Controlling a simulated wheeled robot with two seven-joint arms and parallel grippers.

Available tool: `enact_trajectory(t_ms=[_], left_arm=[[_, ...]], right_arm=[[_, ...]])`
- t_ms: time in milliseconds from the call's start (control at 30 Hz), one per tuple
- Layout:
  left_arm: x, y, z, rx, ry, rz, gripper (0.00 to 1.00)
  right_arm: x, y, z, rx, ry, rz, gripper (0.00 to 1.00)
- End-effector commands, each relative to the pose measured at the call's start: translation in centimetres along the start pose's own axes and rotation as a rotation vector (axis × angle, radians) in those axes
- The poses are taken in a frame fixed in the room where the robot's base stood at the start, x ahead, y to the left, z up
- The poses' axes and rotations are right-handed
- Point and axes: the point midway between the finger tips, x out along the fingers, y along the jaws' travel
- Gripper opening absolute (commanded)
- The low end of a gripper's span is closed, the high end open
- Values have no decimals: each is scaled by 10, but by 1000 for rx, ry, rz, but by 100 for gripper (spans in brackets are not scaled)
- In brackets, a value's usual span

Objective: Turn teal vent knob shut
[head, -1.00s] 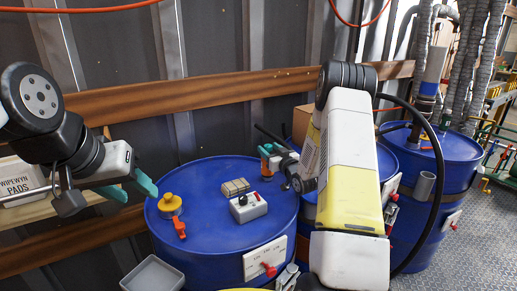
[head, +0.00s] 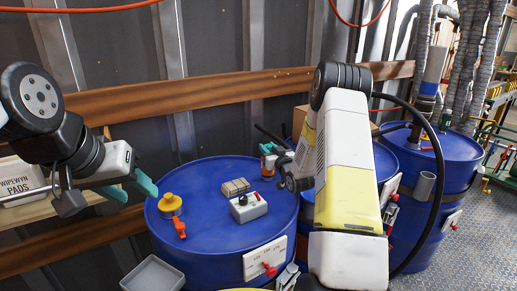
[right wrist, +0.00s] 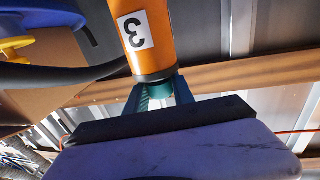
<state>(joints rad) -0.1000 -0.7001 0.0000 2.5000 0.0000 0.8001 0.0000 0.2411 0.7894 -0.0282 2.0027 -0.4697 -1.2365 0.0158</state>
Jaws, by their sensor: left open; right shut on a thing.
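In the right wrist view an orange cylinder (right wrist: 147,38) carries a white label with a 3. The ribbed teal knob (right wrist: 158,93) is at its near end, between the fingers of my right gripper (right wrist: 159,98). That gripper is shut on the knob; the dark gripper body hides its lower part. In the head view my right gripper (head: 270,162) is small, at the back right of the blue drum top, and the knob cannot be made out there. My left gripper (head: 138,188) is open and empty, left of the drum.
The blue drum (head: 200,250) bears a yellow cap fitting (head: 170,203) with a red handle, a grey box (head: 248,208) with a red switch, and a small tan block (head: 235,187). A grey tray (head: 152,275) is at lower left. More blue drums (head: 452,165) stand right.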

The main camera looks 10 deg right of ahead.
Motion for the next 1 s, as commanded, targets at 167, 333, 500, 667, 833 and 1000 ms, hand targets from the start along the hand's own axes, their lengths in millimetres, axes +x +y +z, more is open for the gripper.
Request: enact_trajectory(t_ms=[167,333,500,667,833,1000], left_arm=[[0,0,0,0,0,0,47],[0,0,0,0,0,0,47],[0,0,0,0,0,0,47],[0,0,0,0,0,0,47],[0,0,0,0,0,0,47],[0,0,0,0,0,0,47]], right_arm=[[0,0,0,1,-1,13,0],[0,0,0,1,-1,12,35],[0,0,0,1,-1,12,52],[0,0,0,1,-1,12,52],[-8,0,1,1,-3,13,52],[-36,0,1,1,-3,13,52]])
